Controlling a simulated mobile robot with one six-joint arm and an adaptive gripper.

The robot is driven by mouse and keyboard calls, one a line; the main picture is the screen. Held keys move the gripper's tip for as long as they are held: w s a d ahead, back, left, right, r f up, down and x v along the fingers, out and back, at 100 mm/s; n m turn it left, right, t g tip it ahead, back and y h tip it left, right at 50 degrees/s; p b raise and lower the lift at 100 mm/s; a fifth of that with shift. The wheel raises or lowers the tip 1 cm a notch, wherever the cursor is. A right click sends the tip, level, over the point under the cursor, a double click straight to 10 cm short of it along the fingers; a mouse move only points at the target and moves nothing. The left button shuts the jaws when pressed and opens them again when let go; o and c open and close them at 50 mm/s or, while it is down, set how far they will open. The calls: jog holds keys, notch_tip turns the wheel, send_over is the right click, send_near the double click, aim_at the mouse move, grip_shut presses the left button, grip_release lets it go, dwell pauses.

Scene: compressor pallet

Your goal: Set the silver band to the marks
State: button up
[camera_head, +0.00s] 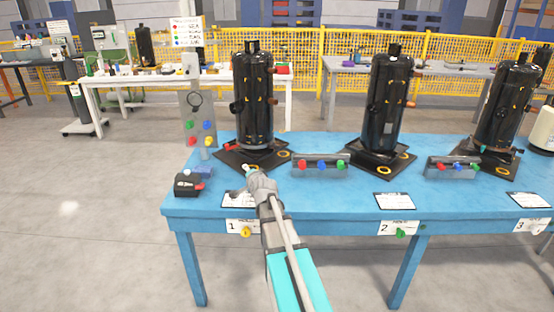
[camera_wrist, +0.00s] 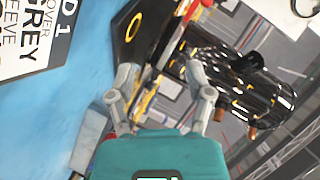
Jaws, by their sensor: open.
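The left black compressor (camera_head: 254,95) stands upright on a dark base plate at the left of the blue table. A thin grey-silver band (camera_head: 257,148) appears low around its body. Small yellow marks (camera_head: 259,83) show on its dark shell, above the band. My gripper (camera_head: 248,175) is in front of this compressor's base plate, low over the table. In the wrist view my gripper (camera_wrist: 158,85) has its two fingers spread with nothing held between them. The compressor (camera_wrist: 238,85) lies sideways beyond them there; I cannot make out the band clearly in that view.
Two more black compressors (camera_head: 389,105) (camera_head: 508,100) stand to the right, with grey blocks bearing coloured knobs (camera_head: 321,166) between them. A small black device (camera_head: 188,184) sits at the left edge. A panel (camera_head: 199,120) stands behind it. The table front between cards is mostly clear.

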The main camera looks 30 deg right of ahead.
aim_at(277, 149)
jog(key=d+m+h+b, duration=0.1)
jog(key=d+m+b, duration=0.1)
jog(key=d, duration=0.2)
jog(key=d+f+m+t+h+b, duration=0.1)
jog(key=d+m+h+b, duration=0.1)
jog(key=d, duration=0.2)
jog(key=d+m+t+h+b, duration=0.1)
jog(key=d+m+h+b, duration=0.1)
jog(key=d, duration=0.2)
jog(key=shift+w+d+f+b, duration=0.15)
jog(key=shift+f+b, duration=0.15)
jog(key=shift+d+r+m+h, duration=0.15)
jog(key=shift+d+m+h, duration=0.25)
jog(key=shift+m+h, duration=0.1)
jog(key=p+x, duration=0.1)
jog(key=x, duration=1.2)
jog(key=shift+w+r, duration=0.2)
jog(key=shift+w, duration=0.05)
grip_shut()
